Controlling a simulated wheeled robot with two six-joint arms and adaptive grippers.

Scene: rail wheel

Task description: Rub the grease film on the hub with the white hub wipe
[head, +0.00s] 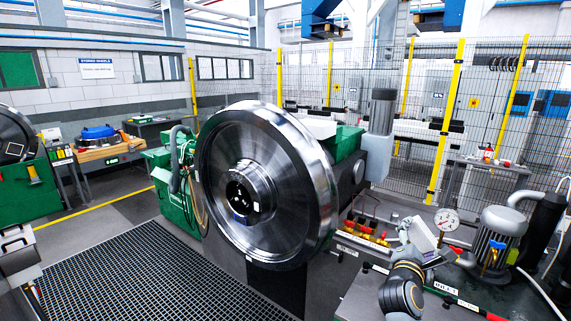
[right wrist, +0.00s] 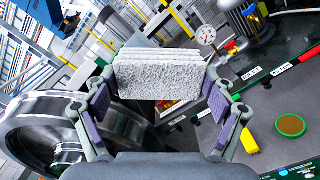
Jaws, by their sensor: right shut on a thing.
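A large steel rail wheel (head: 300,180) stands upright on a green machine in the middle of the head view. Its hub (head: 262,182) faces me around a dark bore; I cannot clearly make out a grease film. My right gripper (head: 412,238) is right of the wheel, apart from it, above the bench. It is shut on the white hub wipe (head: 424,236), a thick pale block. In the right wrist view the wipe (right wrist: 160,78) sits between the fingers, with the wheel (right wrist: 35,125) beyond at the left. My left gripper is not in view.
A pressure gauge (head: 446,219) and a grey motor (head: 499,238) stand on the bench at the right. A tray with red and yellow items (head: 366,234) lies between wheel and gripper. Floor grating (head: 150,275) lies before the wheel. A round green-rimmed dish (right wrist: 291,125) shows in the wrist view.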

